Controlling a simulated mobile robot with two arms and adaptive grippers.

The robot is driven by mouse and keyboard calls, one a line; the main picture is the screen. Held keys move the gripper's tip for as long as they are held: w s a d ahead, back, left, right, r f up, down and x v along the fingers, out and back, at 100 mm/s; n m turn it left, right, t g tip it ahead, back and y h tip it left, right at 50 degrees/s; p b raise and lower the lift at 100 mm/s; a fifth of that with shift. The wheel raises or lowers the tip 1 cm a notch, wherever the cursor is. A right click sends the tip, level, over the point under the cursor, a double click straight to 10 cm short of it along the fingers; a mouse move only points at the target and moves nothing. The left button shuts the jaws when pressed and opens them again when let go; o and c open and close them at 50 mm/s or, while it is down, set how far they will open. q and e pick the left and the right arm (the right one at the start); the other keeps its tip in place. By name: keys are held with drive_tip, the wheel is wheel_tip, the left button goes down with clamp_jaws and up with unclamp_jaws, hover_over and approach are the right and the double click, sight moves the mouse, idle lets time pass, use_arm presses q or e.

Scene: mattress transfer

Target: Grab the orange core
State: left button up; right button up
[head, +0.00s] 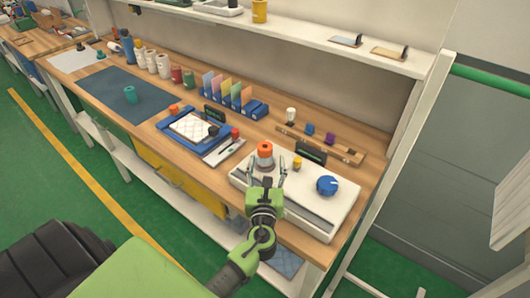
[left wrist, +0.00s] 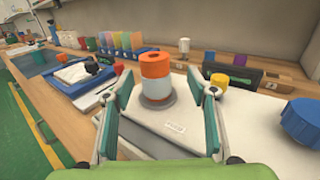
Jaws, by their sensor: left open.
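The orange core (head: 265,149) stands upright at the left part of a white device (head: 313,213) on the workbench. In the left wrist view the orange core (left wrist: 155,66) has an orange top over a pale lower part, on a round grey base. My left gripper (head: 266,182) is open and empty, in front of the core on the near side. In the left wrist view its two fingers (left wrist: 159,94) stand to the left and right of the core. My right gripper is not in view.
A blue knob (head: 327,186) and a small yellow knob (head: 297,163) sit on the device, right of the core. A small dark display (head: 311,154) stands behind. A blue tray (head: 186,133) lies to the left. A shelf (head: 340,44) runs above the bench.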

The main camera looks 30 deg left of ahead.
sight(265, 156)
use_arm(q)
drive_tip(key=shift+w+a, duration=0.35)
drive_tip(key=shift+w, duration=0.1)
drive_tip(key=x, duration=0.2)
drive_tip(key=p+x, duration=0.1)
drive_tip(key=x, duration=0.1)
drive_tip(key=shift+a, duration=0.45)
drive_tip(key=shift+w+a+f, duration=0.1)
drive_tip(key=shift+w+a, duration=0.05)
drive_tip(key=shift+w, duration=0.15)
drive_tip(key=shift+s, duration=0.1)
drive_tip(key=shift+c, duration=0.7)
drive_tip(key=c, duration=1.2)
